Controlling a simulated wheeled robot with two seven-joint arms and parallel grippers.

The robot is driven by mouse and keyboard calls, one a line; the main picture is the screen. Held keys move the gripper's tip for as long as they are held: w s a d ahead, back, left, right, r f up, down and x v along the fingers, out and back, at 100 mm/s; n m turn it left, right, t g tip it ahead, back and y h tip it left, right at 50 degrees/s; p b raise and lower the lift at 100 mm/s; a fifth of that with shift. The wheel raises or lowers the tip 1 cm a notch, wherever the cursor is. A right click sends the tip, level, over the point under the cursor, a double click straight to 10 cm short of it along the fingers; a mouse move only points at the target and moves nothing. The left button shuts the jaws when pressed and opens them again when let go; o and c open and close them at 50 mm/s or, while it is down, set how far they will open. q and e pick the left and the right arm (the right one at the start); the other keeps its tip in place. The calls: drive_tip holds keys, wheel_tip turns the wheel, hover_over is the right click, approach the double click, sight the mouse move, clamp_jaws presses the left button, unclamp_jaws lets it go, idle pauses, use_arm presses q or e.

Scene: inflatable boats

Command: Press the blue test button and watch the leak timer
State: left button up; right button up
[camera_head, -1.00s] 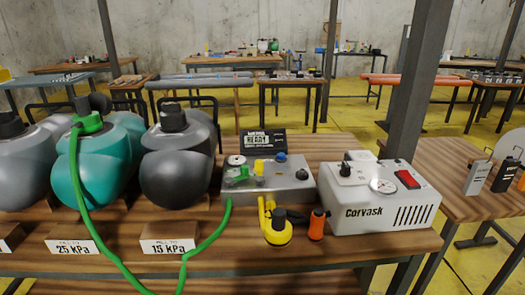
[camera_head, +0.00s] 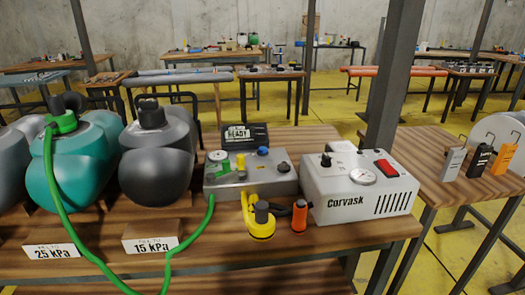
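The test box (camera_head: 232,192) is a grey metal case on the wooden bench, at the centre of the head view. A blue button (camera_head: 263,151) stands on its top near the back edge. A dark display (camera_head: 240,134) behind it reads "READY"; its smaller top line is too small to read, and I take this display to be the leak timer. A gauge, a green fitting, a yellow part and a dark knob are also on the box. Neither of my grippers is in view, and nothing touches the button.
A green hose (camera_head: 66,222) runs from the teal chamber's (camera_head: 90,170) cap, below the frame, and up to the box. A grey chamber (camera_head: 155,170) stands left of the box. A yellow tool (camera_head: 260,227), an orange tool (camera_head: 300,214) and a white Corvask unit (camera_head: 325,190) crowd its front and right.

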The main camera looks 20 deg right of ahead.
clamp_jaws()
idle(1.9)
